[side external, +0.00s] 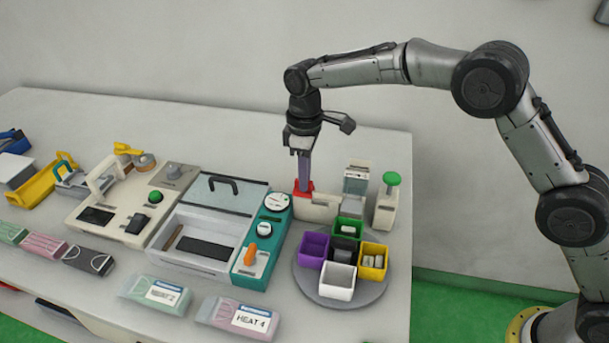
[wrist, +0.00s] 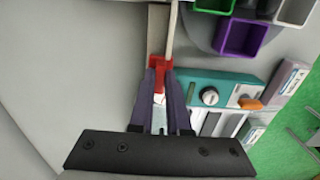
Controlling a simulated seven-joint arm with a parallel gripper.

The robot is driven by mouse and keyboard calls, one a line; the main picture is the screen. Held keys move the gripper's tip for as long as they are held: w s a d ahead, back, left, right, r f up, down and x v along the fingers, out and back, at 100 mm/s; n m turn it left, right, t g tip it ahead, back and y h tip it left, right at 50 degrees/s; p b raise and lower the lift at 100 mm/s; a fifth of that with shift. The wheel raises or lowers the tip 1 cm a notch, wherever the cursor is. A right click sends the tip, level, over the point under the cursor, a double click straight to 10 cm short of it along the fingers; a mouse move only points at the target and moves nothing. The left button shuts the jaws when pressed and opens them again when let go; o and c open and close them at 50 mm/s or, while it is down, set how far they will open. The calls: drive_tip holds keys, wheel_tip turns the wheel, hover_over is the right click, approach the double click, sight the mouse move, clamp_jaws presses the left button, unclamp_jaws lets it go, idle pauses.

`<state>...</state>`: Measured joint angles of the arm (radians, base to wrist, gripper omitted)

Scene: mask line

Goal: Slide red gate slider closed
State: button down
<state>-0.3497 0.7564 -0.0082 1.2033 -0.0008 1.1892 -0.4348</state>
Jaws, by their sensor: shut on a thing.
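The red gate slider (side external: 303,187) sits at the left end of a cream housing (side external: 318,207), behind the round turntable. It also shows in the wrist view (wrist: 160,64), between the tips of my gripper's purple fingers. My gripper (side external: 304,183) points down with its fingers shut on the red slider. In the wrist view my gripper (wrist: 160,78) has one finger on each side of the slider. The lower part of the slider is partly hidden by the fingers.
A teal control panel (side external: 262,245) and an open-lidded box (side external: 195,247) stand left of the slider. The turntable (side external: 310,284) with several coloured bins is in front. A dispenser with a green knob (side external: 391,179) stands right. Bare table lies behind the slider.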

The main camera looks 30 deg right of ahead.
drive_tip(key=shift+s+d, duration=1.8)
drive_tip(key=c, duration=0.9)
unclamp_jaws()
wheel_tip(320, 180, up, 14)
drive_tip(key=shift+f, duration=0.1)
